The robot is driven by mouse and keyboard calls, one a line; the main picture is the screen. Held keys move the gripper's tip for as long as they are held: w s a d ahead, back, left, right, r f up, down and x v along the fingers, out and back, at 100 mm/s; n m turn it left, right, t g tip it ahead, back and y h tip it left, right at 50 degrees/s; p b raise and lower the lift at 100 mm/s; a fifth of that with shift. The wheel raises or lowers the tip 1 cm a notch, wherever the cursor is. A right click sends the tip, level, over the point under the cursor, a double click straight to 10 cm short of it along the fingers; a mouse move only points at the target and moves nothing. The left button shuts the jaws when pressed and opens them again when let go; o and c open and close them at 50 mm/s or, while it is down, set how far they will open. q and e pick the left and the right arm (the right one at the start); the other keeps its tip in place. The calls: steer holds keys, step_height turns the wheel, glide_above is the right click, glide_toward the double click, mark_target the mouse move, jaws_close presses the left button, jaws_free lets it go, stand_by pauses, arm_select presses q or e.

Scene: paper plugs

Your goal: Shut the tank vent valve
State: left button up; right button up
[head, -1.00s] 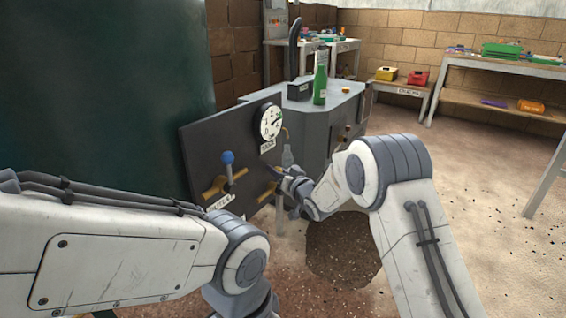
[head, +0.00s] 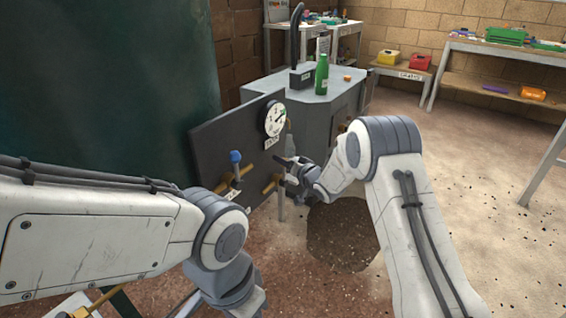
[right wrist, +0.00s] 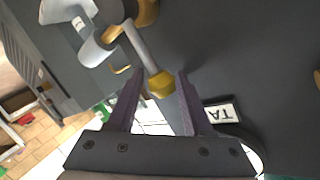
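A dark panel (head: 205,150) carries a round gauge (head: 275,119) and two valves on yellow pipes. The valve nearer my right gripper has a brass body (head: 270,187) and an upright grey handle (head: 289,145). My right gripper (head: 284,164) is beside that handle. In the right wrist view, the handle's steel stem (right wrist: 138,48), yellow collar (right wrist: 160,84) and grey grip run toward my right gripper (right wrist: 157,95). Its fingers stand apart, with the grip between or just behind them; contact is unclear.
Another valve with a blue-topped lever (head: 235,158) is left on the panel, with a white label (head: 232,195). A green bottle (head: 321,75) stands on the grey cabinet (head: 305,98) behind. A dark round patch (head: 342,234) marks the floor. Open floor lies right.

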steer(key=p+v, duration=0.2)
steer(key=v, duration=0.8)
steer(key=shift+s, duration=0.2)
steer(key=shift+d, duration=0.15)
